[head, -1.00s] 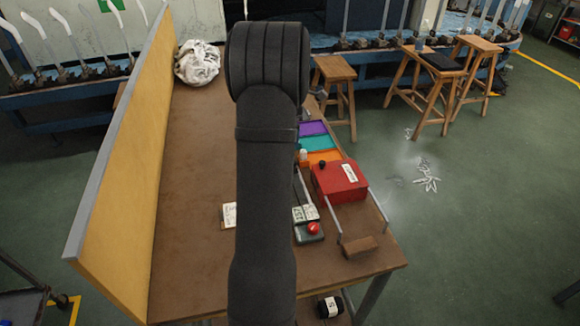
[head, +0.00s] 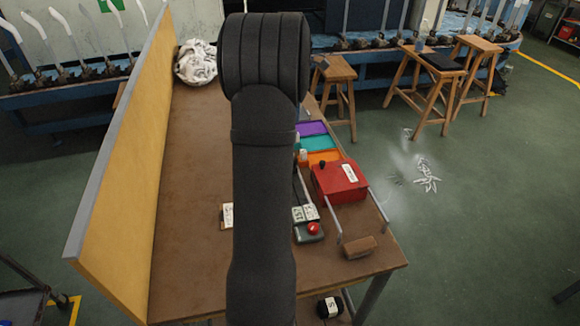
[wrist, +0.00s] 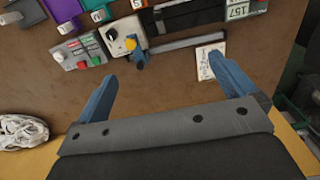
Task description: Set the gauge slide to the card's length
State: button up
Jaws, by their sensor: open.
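My gripper (wrist: 162,68) is open and empty in the wrist view, its two blue fingers spread above the brown table. A thin grey rail (wrist: 187,44), which looks like the gauge, lies beyond the fingertips. A small blue piece (wrist: 138,58) sits at its left end; it looks like the slide, but its exact setting is too small to read. A white card (wrist: 207,62) with dark marks lies by the rail's right part, close to the right fingertip. In the head view the card's edge (head: 228,214) shows beside my arm, which hides the gauge and gripper.
A light box with knobs (wrist: 120,38) stands left of the rail. A red box (head: 340,183) stands on the table's right side. A yellow board (head: 125,155) walls the left edge.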

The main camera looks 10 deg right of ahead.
jog(key=shift+r, duration=0.55)
jog(key=shift+f, duration=0.1)
jog(key=c, duration=0.9)
jog(key=a+f+h, duration=0.1)
jog(key=a+f, duration=0.1)
jog(key=w+a+f+m+h, duration=0.1)
jog(key=f, duration=0.1)
jog(key=a+f+m+g+h, duration=0.1)
jog(key=a+f+h, duration=0.1)
jog(key=shift+w+a, duration=0.3)
jog(key=shift+w, duration=0.05)
jog(key=c, duration=0.4)
jog(key=shift+m, duration=0.3)
jog(key=x, duration=1.7)
jog(key=shift+d+f, duration=0.15)
jog(key=shift+d, duration=0.15)
grip_shut()
